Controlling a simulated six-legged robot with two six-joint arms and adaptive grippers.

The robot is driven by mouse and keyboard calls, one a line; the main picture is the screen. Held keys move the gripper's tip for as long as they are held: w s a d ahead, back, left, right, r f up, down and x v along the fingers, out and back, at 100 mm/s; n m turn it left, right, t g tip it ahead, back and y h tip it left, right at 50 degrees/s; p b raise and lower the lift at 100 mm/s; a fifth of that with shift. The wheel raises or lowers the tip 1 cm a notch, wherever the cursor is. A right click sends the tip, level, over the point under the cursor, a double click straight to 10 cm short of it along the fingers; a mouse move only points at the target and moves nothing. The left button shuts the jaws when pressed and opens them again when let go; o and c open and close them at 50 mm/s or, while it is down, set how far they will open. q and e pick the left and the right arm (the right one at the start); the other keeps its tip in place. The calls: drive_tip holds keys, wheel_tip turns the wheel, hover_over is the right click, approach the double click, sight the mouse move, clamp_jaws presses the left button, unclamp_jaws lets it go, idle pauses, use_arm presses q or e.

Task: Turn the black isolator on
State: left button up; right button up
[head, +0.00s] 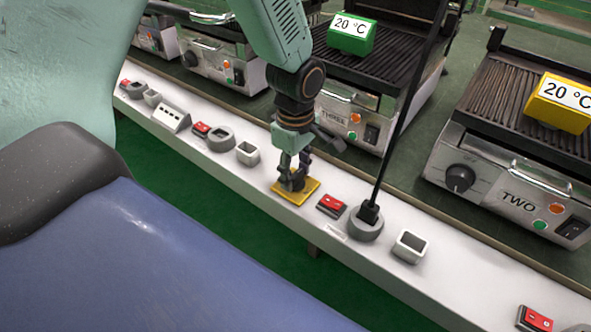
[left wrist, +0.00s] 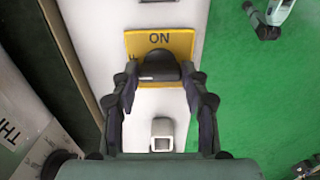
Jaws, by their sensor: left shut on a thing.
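The black isolator (left wrist: 158,66) is a dark knob on a yellow plate (left wrist: 178,43) marked ON. The plate shows in the head view (head: 310,188) on the white ledge, near the middle. My left gripper (head: 292,176) points down over it, with its fingers at the knob. In the left wrist view the two fingers of my left gripper (left wrist: 161,78) lie on either side of the knob and are shut on it. The ON letters show clear of the knob; other plate lettering is mostly hidden.
A small white square box (head: 248,153) is to the left. Grill THREE (head: 346,118) and grill TWO (head: 518,197) stand behind the ledge (head: 285,212).

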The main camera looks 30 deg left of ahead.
use_arm(q)
drive_tip(key=shift+s+r+m+p, duration=0.1)
drive_tip(key=shift+m+p, duration=0.2)
drive_tip(key=shift+p, duration=0.4)
drive_tip(key=m+p, duration=0.7)
drive_tip(key=p, duration=0.2)
drive_tip(key=shift+p, duration=0.3)
drive_tip(key=m+p, duration=0.3)
drive_tip(key=m, duration=0.1)
drive_tip(key=shift+m, duration=0.4)
drive_tip(key=m+p, duration=0.1)
drive_tip(key=m, duration=0.1)
drive_tip(key=shift+m, duration=1.7)
